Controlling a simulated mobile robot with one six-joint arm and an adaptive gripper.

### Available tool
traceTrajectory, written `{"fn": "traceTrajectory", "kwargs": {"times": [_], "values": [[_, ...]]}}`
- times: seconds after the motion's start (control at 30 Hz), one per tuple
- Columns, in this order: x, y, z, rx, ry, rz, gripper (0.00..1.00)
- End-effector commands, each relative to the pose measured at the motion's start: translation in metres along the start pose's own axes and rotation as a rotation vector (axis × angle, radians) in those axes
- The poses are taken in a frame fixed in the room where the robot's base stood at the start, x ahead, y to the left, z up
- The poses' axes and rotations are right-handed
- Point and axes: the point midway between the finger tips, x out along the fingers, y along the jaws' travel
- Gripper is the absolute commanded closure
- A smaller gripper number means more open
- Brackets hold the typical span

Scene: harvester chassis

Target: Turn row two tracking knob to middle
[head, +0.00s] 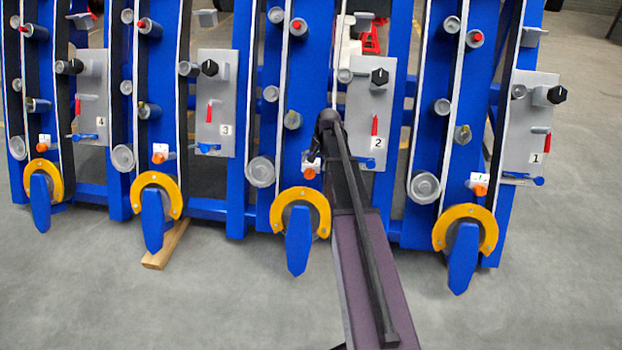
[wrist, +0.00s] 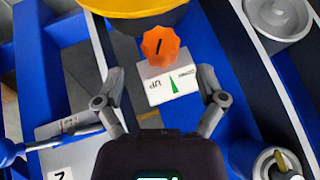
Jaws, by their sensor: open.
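The orange knob (head: 308,173) of row two sits low on the blue row frame, left of the grey panel marked 2 (head: 365,135). In the wrist view the orange knob (wrist: 158,46) shows a dark, slanted pointer line on its face. A white label (wrist: 172,86) with a green arrow and the word UP adjoins it; its other word is hard to read. My gripper (wrist: 160,75) is open and empty. Its fingers flank the label, with the knob just beyond the fingertips and apparently untouched. In the head view my arm hides most of the gripper.
A black knob (head: 379,76) and a red pointer (head: 375,125) are on panel 2. A yellow-rimmed wheel (head: 302,195) is close below the orange knob. A grey roller (wrist: 278,14) and a yellow-marked grey knob (wrist: 280,164) lie right of the gripper.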

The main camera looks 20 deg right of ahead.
Motion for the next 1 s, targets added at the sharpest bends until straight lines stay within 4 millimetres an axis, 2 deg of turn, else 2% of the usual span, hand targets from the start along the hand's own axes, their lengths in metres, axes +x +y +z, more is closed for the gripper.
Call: {"fn": "traceTrajectory", "kwargs": {"times": [0.03,0.5,0.73,1.0], "values": [[0.008,0.001,0.000,0.000,0.000,0.000,0.11],[0.043,0.001,0.000,0.001,0.000,0.000,0.11],[0.052,0.001,0.000,0.001,0.000,0.000,0.11],[0.054,0.001,0.000,0.001,0.000,0.000,0.11]]}}
